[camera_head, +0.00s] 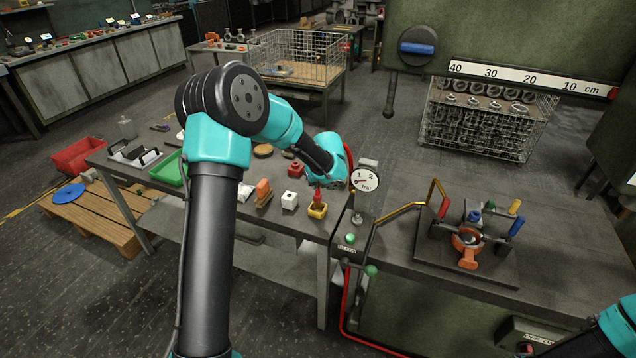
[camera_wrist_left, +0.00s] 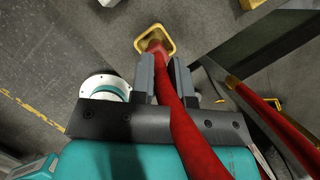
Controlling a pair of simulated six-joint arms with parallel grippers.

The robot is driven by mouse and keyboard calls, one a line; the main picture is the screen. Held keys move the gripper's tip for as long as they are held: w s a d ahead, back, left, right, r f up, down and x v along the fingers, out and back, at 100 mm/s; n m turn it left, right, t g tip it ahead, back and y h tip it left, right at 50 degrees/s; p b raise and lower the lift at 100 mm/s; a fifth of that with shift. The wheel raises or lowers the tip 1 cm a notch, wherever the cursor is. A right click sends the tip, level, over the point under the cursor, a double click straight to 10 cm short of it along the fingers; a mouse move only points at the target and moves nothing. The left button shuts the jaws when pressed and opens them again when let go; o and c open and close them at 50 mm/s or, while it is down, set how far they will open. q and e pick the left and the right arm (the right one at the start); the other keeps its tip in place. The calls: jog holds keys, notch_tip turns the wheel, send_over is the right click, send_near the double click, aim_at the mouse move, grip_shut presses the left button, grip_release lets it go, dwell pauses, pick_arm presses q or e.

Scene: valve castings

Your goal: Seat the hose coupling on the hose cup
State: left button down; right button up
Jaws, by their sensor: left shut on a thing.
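The yellow hose cup (camera_head: 317,211) stands near the front right corner of the left bench. It also shows in the left wrist view (camera_wrist_left: 139,46) as a yellow square rim. My left gripper (camera_head: 319,184) is over the cup, its fingers mostly hidden behind its teal body. In the left wrist view, my left gripper (camera_wrist_left: 163,70) is shut on the red hose coupling (camera_wrist_left: 155,47), with the red hose (camera_wrist_left: 190,130) trailing back. The coupling (camera_head: 317,196) points down at the cup's opening. I cannot tell whether its tip is inside or just above. My right gripper is out of view.
A white block (camera_head: 290,200), an orange block (camera_head: 263,188) and a red piece (camera_head: 295,169) stand left of the cup. A pressure gauge (camera_head: 366,178) stands close on the right. A fixture with colored handles (camera_head: 468,240) is on the right bench.

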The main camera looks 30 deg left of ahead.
pick_arm(q)
jog(key=shift+f, duration=0.4)
jog(key=shift+f, duration=0.7)
jog(key=c, duration=1)
grip_release()
jog(key=v, duration=1.7)
jog(key=shift+d+r, duration=0.1)
jog(key=shift+r, duration=0.05)
